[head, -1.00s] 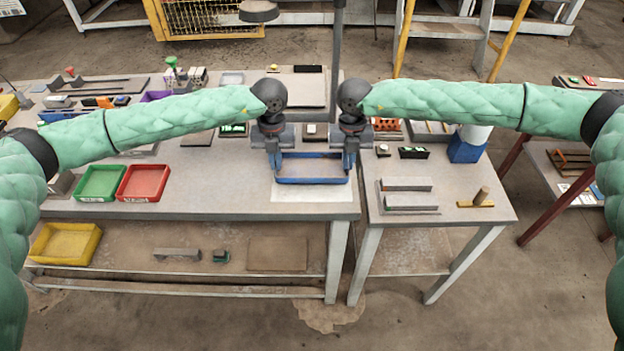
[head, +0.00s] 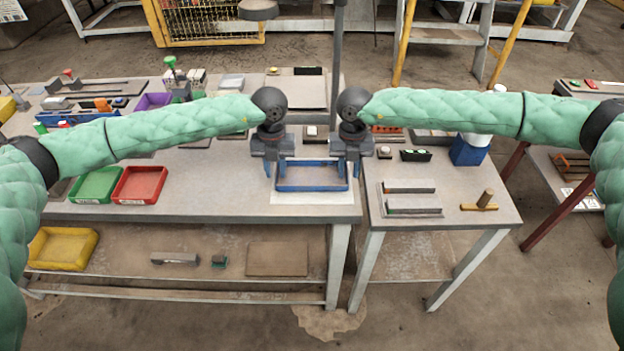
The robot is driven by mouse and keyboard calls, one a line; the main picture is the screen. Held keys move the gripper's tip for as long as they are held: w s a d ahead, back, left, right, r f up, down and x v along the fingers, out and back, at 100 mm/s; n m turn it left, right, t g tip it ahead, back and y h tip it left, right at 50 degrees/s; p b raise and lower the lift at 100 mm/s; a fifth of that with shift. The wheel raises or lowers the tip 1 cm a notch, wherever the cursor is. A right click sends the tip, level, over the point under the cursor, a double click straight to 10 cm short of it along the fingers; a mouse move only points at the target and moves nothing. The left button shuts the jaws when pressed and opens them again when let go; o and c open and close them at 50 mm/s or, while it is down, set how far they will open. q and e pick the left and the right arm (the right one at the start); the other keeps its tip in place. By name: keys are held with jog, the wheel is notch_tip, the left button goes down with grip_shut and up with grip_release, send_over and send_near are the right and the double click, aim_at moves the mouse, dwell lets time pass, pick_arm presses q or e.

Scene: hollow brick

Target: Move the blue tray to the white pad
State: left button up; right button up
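The blue tray (head: 312,188) is an empty-looking shallow tray with a blue rim. It sits on the white pad (head: 312,198) near the table's front edge, and the pad's front strip shows below it. My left gripper (head: 272,170) points down at the tray's left end. My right gripper (head: 350,170) points down at its right end. The fingers of both look spread apart at the tray's end walls, though they are small in view. Whether they still touch the walls is hard to tell.
A green tray (head: 97,186) and a red tray (head: 140,185) stand left on the table. A side table at right holds metal brackets (head: 412,205), a wooden-handled tool (head: 483,203) and a blue-based container (head: 468,150). The tabletop between the red tray and the pad is clear.

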pick_arm(q)
notch_tip(320, 180, up, 12)
jog(key=w, duration=0.1)
jog(key=shift+w, duration=0.25)
pick_arm(e)
notch_tip(320, 180, up, 12)
jog(key=w, duration=0.1)
jog(key=shift+w, duration=0.25)
dwell(0.7)
